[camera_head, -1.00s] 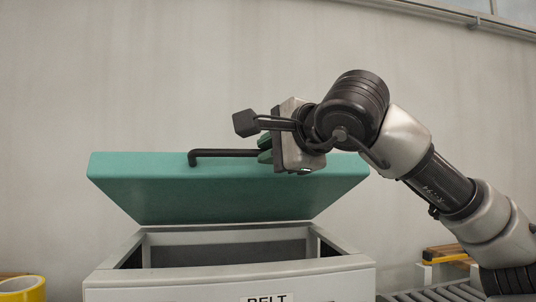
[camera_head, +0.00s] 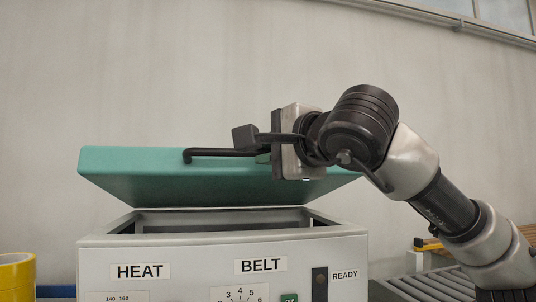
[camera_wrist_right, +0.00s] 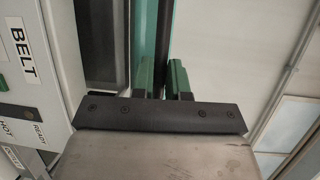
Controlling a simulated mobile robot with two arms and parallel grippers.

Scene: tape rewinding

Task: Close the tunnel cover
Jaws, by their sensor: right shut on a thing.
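The teal tunnel cover (camera_head: 130,178) is partly open, tilted above the light grey tunnel body (camera_head: 190,247), with a gap over the opening. A black bar handle (camera_head: 222,153) runs along the cover's edge. My right gripper (camera_head: 266,157) is at the right part of the handle and shut on it. In the right wrist view its green fingers (camera_wrist_right: 161,80) sit on either side of the dark handle bar (camera_wrist_right: 164,45). The handle's right end is hidden behind my gripper. My left gripper is not in view.
The tunnel front carries HEAT and BELT labels and a dial (camera_head: 240,296). A yellow tape roll (camera_head: 17,272) stands at the left edge. A roller conveyor (camera_head: 430,286) is at the right. The wall behind is plain.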

